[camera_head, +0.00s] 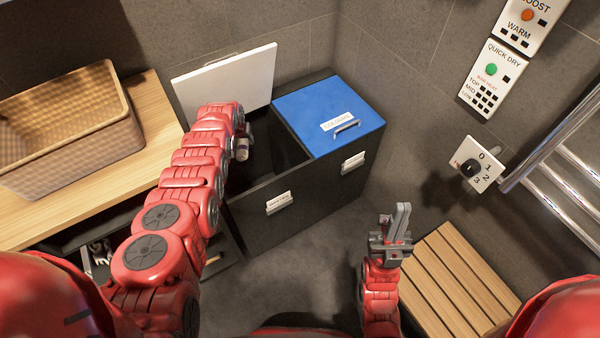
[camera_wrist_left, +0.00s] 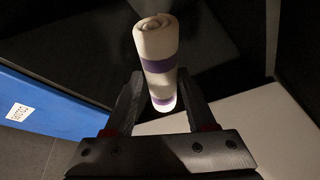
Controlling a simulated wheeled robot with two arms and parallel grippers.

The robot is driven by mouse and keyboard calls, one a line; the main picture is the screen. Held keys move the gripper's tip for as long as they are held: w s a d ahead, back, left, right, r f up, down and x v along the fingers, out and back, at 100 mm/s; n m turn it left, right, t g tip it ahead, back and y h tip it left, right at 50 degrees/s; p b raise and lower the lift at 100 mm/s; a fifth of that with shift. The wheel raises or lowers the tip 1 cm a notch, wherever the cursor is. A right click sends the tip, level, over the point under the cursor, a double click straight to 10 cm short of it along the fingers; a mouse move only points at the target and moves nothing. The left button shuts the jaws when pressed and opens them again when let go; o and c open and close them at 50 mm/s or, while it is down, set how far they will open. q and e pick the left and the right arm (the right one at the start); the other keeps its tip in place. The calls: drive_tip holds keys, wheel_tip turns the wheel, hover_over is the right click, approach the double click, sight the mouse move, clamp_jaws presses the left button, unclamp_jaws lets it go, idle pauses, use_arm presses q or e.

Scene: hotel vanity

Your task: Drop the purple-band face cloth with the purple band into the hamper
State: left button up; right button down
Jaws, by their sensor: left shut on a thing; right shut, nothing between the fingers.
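The face cloth (camera_wrist_left: 155,42) is a white roll with purple bands, seen in the left wrist view between the fingers of my left gripper (camera_wrist_left: 157,88). In the head view the roll (camera_head: 242,153) shows small at the end of my left arm. My left gripper is shut on it, over the open left compartment of the dark hamper (camera_head: 300,215). The compartment's white lid (camera_head: 228,80) is raised. The right compartment is covered by a closed blue lid (camera_head: 325,108) with a handle. My right gripper (camera_head: 398,222) is shut and empty, in front of the hamper, to the right.
A wicker basket (camera_head: 65,125) stands on the wooden counter (camera_head: 150,110) at left. A slatted wooden bench (camera_head: 455,280) is at lower right. Wall panels (camera_head: 490,80), a dial (camera_head: 472,168) and chrome rails (camera_head: 570,190) are on the right. Grey floor lies before the hamper.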

use_arm(q)
drive_tip(key=o, duration=1.4)
drive_tip(key=shift+s+r+p, duration=0.15)
drive_tip(key=shift+r+p, duration=0.25)
drive_tip(key=shift+p, duration=0.2)
drive_tip(key=p+v, duration=0.2)
drive_tip(key=v, duration=0.1)
drive_tip(key=shift+v, duration=1.05)
drive_tip(key=v, duration=1.1)
drive_tip(key=shift+r+b, duration=0.2)
drive_tip(key=shift+b, duration=0.1)
drive_tip(key=shift+s, duration=0.15)
